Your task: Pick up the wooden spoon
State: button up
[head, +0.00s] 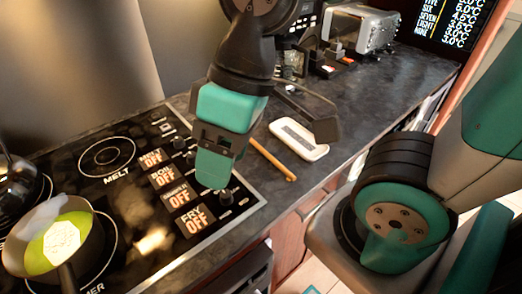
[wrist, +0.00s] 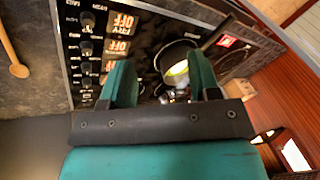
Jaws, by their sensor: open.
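The wooden spoon (head: 273,160) lies on the dark countertop just right of the stove, partly hidden behind my gripper in the head view. Its rounded end points toward the counter's front edge. It also shows in the wrist view at the far left edge (wrist: 17,70), well to the side of the jaws. My gripper (head: 213,168) hangs over the right side of the stove, left of the spoon and apart from it. In the wrist view my gripper (wrist: 160,78) has its two green fingers spread with nothing held between them.
The stove (head: 120,195) has labelled displays and knobs beside the spoon. A pan (head: 85,250) with yellow-green contents sits at lower left. A white tray (head: 312,153) lies close right of the spoon. A toaster (head: 362,28) stands farther back on the counter.

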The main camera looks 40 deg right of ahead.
aim_at(291, 177)
jog(key=z, duration=0.05)
jog(key=k, duration=1)
jog(key=z, duration=1.15)
jog(key=i, duration=1)
jog(key=u, duration=1.75)
